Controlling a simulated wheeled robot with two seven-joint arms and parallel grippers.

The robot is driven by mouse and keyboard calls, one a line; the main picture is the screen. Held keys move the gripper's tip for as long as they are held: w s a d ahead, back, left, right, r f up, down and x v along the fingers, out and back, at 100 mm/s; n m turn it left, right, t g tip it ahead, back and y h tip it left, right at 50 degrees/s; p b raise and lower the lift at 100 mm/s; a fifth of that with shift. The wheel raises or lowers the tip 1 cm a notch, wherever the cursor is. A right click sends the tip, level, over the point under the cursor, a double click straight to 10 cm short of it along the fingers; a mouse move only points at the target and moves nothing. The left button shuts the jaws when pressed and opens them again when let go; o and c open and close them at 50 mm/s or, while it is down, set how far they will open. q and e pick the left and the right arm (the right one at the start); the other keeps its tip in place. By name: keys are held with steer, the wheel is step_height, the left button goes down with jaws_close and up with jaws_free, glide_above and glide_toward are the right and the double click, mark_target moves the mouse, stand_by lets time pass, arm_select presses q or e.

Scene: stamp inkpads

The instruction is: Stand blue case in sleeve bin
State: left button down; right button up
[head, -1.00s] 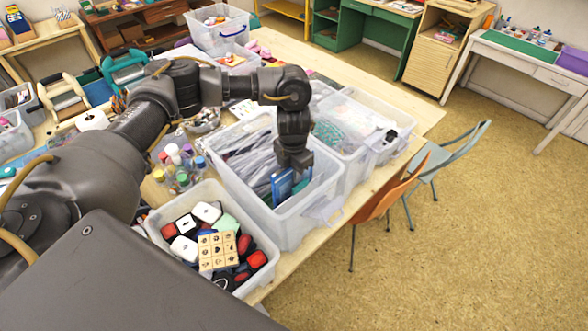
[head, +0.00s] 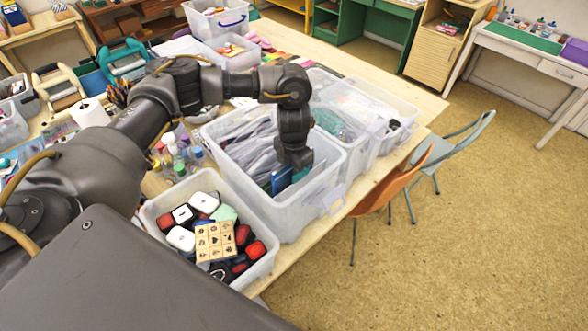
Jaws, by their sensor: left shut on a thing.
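The blue case (head: 281,181) is inside the sleeve bin (head: 287,215), a clear plastic bin packed with grey-clear sleeves, at the middle of the head view. The case is on edge near the bin's front end, and its lower part is hidden by sleeves and the bin wall. My left gripper (head: 293,164) reaches down into the bin from above and is shut on the blue case; its fingertips are mostly hidden. I cannot tell whether the case touches the bin floor. My right gripper is not in view.
A clear bin of stamps and inkpads (head: 213,240) stands in front of the sleeve bin. Another clear bin (head: 352,120) stands close behind it. Small bottles (head: 178,155) crowd the table to the left. An orange chair (head: 400,187) stands by the table's right edge.

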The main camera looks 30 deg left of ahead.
arm_select(q)
steer(key=c, duration=1.3)
jaws_free()
steer(key=shift+r, duration=0.1)
step_height(320, 180, up, 11)
steer(key=shift+f+b, duration=0.15)
steer(key=shift+b, duration=0.75)
